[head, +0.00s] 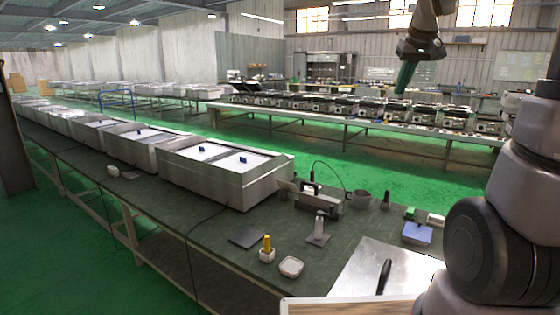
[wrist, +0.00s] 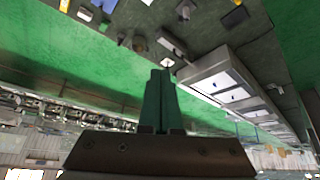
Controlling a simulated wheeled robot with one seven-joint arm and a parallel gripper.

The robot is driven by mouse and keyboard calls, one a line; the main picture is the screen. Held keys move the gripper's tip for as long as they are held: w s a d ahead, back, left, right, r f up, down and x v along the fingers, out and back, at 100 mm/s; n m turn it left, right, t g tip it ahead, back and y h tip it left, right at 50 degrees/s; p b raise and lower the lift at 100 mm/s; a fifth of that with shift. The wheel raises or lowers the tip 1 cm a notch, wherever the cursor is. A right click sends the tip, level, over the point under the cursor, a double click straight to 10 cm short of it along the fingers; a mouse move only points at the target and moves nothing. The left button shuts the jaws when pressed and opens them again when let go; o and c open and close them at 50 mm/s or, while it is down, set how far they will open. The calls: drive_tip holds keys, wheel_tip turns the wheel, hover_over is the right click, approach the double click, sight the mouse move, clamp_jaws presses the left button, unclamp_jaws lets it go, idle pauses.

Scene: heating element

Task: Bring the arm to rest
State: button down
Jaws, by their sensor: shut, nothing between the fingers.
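My gripper (head: 404,76) is raised high in the upper right of the head view, above the workbench and in front of the far tables. Its green fingers point down and are together, with nothing held. In the wrist view, the closed green fingers of my gripper (wrist: 160,78) stand in the middle, and the room appears upside down. My arm comes in from the right edge of the head view. The fingers touch nothing.
The dark workbench (head: 215,222) carries steel boxes (head: 225,170), a yellow-handled tool in a white holder (head: 267,250), a small white dish (head: 291,267), a blue block (head: 417,233) and a steel plate (head: 375,268). The air around my gripper is clear.

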drive_tip(key=s+a+f+m+y, duration=0.1)
drive_tip(key=s+a, duration=0.3)
drive_tip(key=s, duration=0.7)
drive_tip(key=s+a+f+m+t, duration=0.1)
drive_tip(key=s+a+m, duration=0.2)
drive_tip(key=s, duration=0.8)
drive_tip(key=shift+a+m+y, duration=0.3)
drive_tip(key=shift+a+y, duration=0.1)
drive_tip(key=shift+a, duration=0.15)
drive_tip(key=shift+s, duration=0.1)
